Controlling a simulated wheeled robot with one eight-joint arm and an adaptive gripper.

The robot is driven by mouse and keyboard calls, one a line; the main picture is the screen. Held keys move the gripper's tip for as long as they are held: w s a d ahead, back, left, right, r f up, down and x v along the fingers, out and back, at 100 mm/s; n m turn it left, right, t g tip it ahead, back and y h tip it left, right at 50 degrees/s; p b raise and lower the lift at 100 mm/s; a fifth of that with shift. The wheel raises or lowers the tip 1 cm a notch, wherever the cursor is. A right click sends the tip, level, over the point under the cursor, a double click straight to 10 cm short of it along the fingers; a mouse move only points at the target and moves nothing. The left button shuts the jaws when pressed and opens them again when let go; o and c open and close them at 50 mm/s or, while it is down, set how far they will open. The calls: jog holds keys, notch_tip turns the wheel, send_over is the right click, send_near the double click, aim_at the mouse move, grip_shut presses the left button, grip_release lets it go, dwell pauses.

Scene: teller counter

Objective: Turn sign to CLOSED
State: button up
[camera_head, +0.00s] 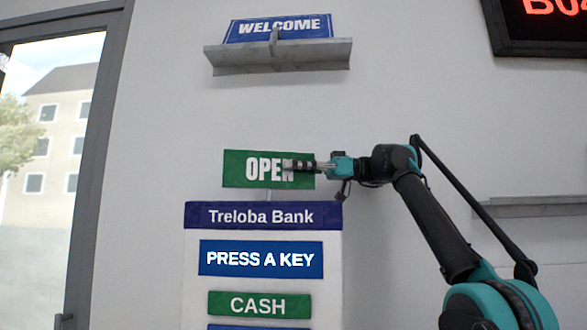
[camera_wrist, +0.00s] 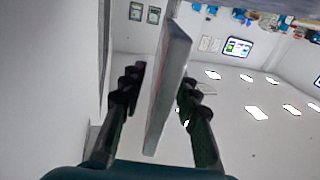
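The green sign (camera_head: 250,169) reads OPEN in white letters and stands upright on a short post above the bank kiosk. My gripper (camera_head: 290,166) comes in from the right and covers the last letter. In the wrist view the sign's panel (camera_wrist: 168,85) shows nearly edge-on and tilted between the two fingers of my gripper (camera_wrist: 160,90). A gap shows between the panel and the left finger, and a narrower one by the right finger. The fingers are open around the sign's right edge. The sign's back face is hidden in the head view.
The white kiosk board (camera_head: 194,260) below carries Treloba Bank, PRESS A KEY and CASH panels. A dark display (camera_head: 540,25) hangs upper right. A grey ledge (camera_head: 535,207) is at right. The wall around the sign is bare.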

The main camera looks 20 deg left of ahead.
jog(key=shift+w+d, duration=0.1)
jog(key=v, duration=0.7)
jog(key=shift+d, duration=0.15)
